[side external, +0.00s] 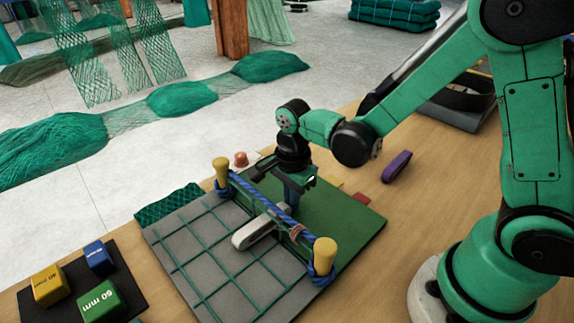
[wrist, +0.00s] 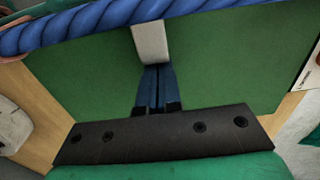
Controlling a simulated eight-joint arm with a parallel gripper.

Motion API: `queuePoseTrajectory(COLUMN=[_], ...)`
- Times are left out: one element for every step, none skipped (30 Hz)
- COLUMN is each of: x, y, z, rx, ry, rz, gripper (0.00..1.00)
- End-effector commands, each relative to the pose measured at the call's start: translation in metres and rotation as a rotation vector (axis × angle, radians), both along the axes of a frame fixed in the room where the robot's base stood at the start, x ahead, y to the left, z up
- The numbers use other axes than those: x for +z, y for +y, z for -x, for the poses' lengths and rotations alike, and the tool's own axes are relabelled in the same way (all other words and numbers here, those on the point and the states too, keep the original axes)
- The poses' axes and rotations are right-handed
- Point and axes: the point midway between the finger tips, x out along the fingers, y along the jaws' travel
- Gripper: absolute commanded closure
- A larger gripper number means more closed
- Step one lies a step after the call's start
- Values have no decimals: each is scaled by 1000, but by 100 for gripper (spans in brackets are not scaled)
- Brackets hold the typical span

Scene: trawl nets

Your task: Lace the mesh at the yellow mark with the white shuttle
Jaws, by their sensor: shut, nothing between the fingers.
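The white shuttle (side external: 256,230) lies across the grey board with the green mesh (side external: 205,256), and its far end reaches beneath the blue rope. That end also shows in the wrist view (wrist: 151,42), on the green side of the rope. My gripper (side external: 292,203) is over the green side of the board, close to the shuttle's end. In the wrist view its blue fingers (wrist: 156,70) are together, with their tips at the shuttle's end; I cannot tell whether they touch it. I cannot make out a yellow mark on the mesh.
The blue rope (side external: 266,203) runs between two yellow posts (side external: 222,172) (side external: 324,252), a low barrier across the board. A purple object (side external: 397,166) lies on the wooden table at right. Yellow, blue and green blocks (side external: 100,301) sit on a black mat at front left.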

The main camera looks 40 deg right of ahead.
Motion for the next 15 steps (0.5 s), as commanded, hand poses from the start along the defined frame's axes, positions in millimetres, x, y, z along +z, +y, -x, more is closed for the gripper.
queuePoseTrajectory(x=[0,0,0,0,0,0,0,0,0,0,0,0,0,0,0], y=[9,14,20,25,28,32,33,34,35,34,34,34,34,34,34], z=[0,0,0,0,0,0,0,1,1,1,1,1,1,1,1], rx=[6,7,7,7,6,5,4,3,1,1,1,1,1,1,1], ry=[0,0,0,0,0,0,0,0,0,0,0,0,0,0,0], rz=[0,0,0,0,0,0,0,0,0,0,0,0,0,0,0], gripper=[100,100,100,100,100,100,100,100,100,100,100,100,100,100,100])
